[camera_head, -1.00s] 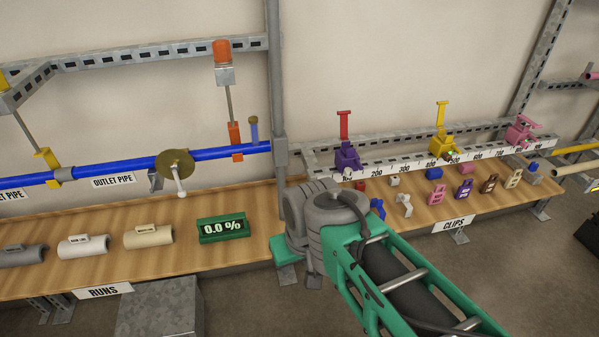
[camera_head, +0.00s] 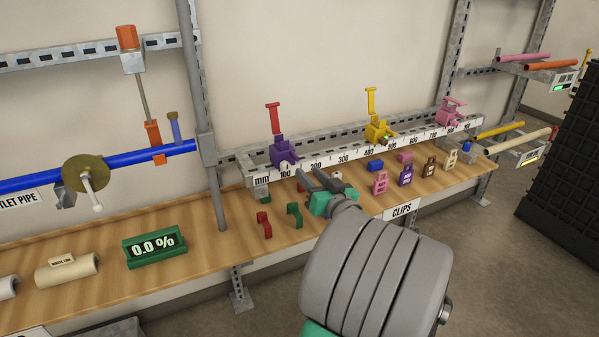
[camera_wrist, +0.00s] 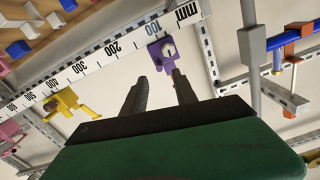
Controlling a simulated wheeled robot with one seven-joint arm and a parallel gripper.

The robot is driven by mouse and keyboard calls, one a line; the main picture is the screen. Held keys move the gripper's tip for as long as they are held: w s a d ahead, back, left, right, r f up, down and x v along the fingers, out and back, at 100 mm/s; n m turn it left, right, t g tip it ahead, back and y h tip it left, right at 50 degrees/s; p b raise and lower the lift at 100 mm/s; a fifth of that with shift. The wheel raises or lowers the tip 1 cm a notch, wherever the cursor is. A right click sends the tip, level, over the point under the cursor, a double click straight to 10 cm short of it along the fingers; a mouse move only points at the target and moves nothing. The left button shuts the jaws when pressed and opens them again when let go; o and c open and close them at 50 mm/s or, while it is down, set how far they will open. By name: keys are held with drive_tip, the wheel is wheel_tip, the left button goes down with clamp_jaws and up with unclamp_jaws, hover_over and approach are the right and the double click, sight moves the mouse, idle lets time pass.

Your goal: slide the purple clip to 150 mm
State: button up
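The purple clip (camera_head: 284,152) sits on the white millimetre rail (camera_head: 330,160), close above the 100 mark, with its red lever (camera_head: 272,118) standing up. The purple clip also shows in the wrist view (camera_wrist: 161,54), just beyond the fingertips and near the 100 mark. My gripper (camera_head: 313,178) is in front of the rail, below and right of the purple clip, and does not touch it. In the wrist view my gripper (camera_wrist: 160,78) has its two fingers apart with nothing between them. The exact millimetre reading of the clip is too small to tell.
A yellow clip (camera_head: 377,130) and a pink clip (camera_head: 450,112) stand farther right on the rail. Several small coloured clips lie on the wooden shelf (camera_head: 190,228) below, including a red one (camera_head: 264,224). A grey upright post (camera_head: 206,140) stands left of the rail.

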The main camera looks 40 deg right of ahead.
sight(299, 160)
drive_tip(key=p+x, duration=0.1)
drive_tip(key=x, duration=0.6)
drive_tip(key=shift+w+d+r, duration=0.1)
drive_tip(key=shift+w+d, duration=0.1)
drive_tip(key=shift+w, duration=0.1)
clamp_jaws()
idle(1.0)
